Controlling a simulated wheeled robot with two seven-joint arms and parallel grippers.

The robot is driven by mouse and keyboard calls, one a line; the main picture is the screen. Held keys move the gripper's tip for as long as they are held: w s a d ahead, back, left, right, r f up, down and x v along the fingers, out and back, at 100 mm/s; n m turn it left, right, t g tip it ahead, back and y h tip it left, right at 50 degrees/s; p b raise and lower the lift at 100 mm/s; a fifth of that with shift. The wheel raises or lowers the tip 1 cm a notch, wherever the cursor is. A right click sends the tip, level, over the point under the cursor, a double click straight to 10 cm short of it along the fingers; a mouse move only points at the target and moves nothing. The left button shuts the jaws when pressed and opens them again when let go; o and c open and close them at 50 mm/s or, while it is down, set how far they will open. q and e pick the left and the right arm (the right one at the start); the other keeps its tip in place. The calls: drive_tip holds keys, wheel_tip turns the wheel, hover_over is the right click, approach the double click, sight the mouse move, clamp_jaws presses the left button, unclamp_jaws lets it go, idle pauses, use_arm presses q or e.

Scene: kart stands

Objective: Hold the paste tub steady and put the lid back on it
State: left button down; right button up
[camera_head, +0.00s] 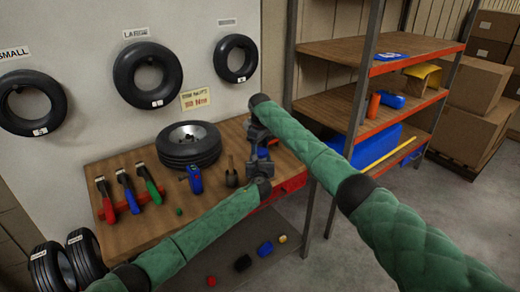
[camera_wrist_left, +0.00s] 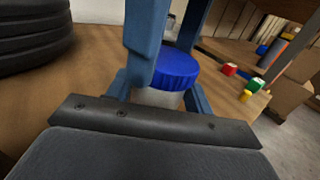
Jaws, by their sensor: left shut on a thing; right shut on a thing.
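The paste tub (camera_wrist_left: 158,97) has a pale body and shows low between the blue fingers of my left gripper (camera_wrist_left: 160,101), which is shut on it. The blue lid (camera_wrist_left: 178,66) sits level at the top of the tub; I cannot tell whether it is fully seated. My right gripper (camera_wrist_left: 172,42) comes down from above with its blue fingers shut on the lid. In the head view my left gripper (camera_head: 263,168) and right gripper (camera_head: 262,138) meet over the right end of the workbench (camera_head: 135,232), and they mostly hide the tub and lid.
A wheel (camera_head: 189,146) lies on the bench left of the grippers. A blue tool (camera_head: 194,179) and a dark pot (camera_head: 231,177) stand close by. Red, blue and green-handled tools (camera_head: 127,190) are at the left. A shelf rack (camera_head: 375,48) rises behind my right arm.

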drive_tip(key=shift+m, duration=0.4)
drive_tip(key=o, duration=1.2)
drive_tip(key=shift+c, duration=0.2)
wheel_tip(320, 180, up, 12)
use_arm(q)
drive_tip(key=c, duration=0.5)
unclamp_jaws()
drive_tip(key=shift+f, duration=0.1)
use_arm(e)
drive_tip(key=shift+f, duration=0.1)
